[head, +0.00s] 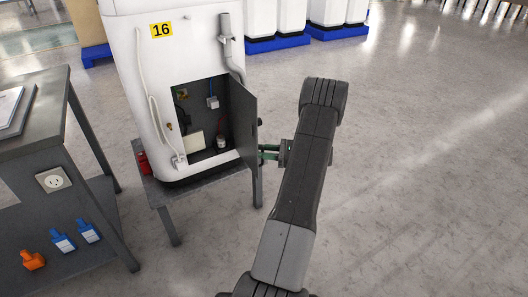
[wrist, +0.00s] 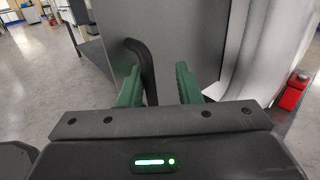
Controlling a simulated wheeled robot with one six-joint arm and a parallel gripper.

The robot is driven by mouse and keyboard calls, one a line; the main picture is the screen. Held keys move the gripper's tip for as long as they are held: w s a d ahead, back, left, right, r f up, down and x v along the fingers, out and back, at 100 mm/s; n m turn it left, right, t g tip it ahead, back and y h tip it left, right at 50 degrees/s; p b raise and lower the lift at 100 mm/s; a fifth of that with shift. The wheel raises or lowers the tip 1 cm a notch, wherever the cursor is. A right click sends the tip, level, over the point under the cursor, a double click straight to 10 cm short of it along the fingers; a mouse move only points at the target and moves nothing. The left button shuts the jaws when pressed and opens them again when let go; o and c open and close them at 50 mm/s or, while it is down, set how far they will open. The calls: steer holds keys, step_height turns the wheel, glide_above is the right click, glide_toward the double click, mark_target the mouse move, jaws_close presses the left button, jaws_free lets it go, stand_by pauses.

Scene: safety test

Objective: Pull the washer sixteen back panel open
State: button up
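Washer sixteen (head: 115,50) is white with a yellow "16" label (head: 161,30) and stands on a low grey table. Its back panel (head: 243,125) is dark grey, hinged, and swung part way out, so the compartment (head: 207,112) shows. In the wrist view, the panel (wrist: 170,40) fills the upper middle, with a black curved handle (wrist: 147,70) on it. My gripper (head: 266,152) is at the panel's outer face. In the wrist view its green fingers (wrist: 160,70) are apart, with the handle between them, close to the left finger. A gap shows between handle and right finger.
A red object (head: 143,162) is beside the washer on the low table (head: 175,198). White machines on blue bases (head: 277,43) stand behind. Floor at right is clear.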

steer(key=s+d+p, duration=0.1)
steer(key=d+p, duration=0.1)
steer(key=d, duration=1.1)
steer(key=shift+s+d, duration=0.3)
steer(key=shift+d, duration=0.05)
steer(key=a, duration=0.4)
steer(key=w+a+b, duration=0.1)
steer(key=a, duration=0.4)
steer(key=a+b, duration=0.1)
steer(key=a, duration=0.3)
steer(key=shift+w+a, duration=0.2)
steer(key=shift+a, duration=0.05)
steer(key=shift+d, duration=0.1)
